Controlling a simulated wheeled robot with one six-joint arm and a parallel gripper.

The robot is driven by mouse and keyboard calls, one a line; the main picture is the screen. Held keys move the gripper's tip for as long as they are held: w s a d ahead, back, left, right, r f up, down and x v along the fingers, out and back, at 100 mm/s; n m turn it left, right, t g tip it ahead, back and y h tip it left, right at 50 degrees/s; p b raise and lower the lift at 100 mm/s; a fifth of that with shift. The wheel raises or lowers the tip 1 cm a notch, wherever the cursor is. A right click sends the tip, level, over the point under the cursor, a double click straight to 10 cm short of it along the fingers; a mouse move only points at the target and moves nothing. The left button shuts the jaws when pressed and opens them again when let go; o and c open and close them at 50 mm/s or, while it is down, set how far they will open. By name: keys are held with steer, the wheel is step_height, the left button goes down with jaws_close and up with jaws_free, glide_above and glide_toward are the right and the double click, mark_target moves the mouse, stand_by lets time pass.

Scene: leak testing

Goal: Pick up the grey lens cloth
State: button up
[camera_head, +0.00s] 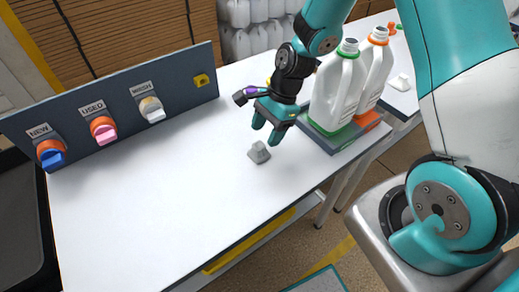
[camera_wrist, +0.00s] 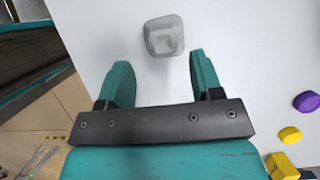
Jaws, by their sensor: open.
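A small crumpled grey piece, looking like the grey lens cloth (camera_head: 259,152), lies on the white table top near its front edge. In the wrist view the grey cloth (camera_wrist: 163,36) lies just beyond the fingertips, roughly centred between them, with nothing covering it. My gripper (camera_head: 265,134) is above the table, slightly behind the cloth in the head view, pointing down. Its two teal fingers (camera_wrist: 159,66) are spread apart with nothing between them. The gripper appears apart from the cloth.
Two white jugs (camera_head: 337,92) stand on a tray (camera_head: 322,138) close right of my gripper. A panel (camera_head: 70,108) with NEW, USED and WASH holders lines the back left. Purple (camera_wrist: 306,102) and yellow (camera_wrist: 289,135) pieces lie right. The left table is clear.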

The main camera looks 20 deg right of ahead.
mark_target(259, 145)
steer(key=shift+w+p+x, duration=0.1)
steer(key=shift+p+x, duration=0.25)
steer(key=shift+x, duration=1)
steer(key=shift+w+p+x, duration=0.15)
steer(key=shift+p+x, duration=0.2)
steer(key=shift+x, duration=1)
steer(key=shift+a, duration=0.1)
steer(key=c, duration=1)
steer(key=shift+r, duration=0.1)
step_height(259, 145, up, 20)
steer(key=b, duration=0.1)
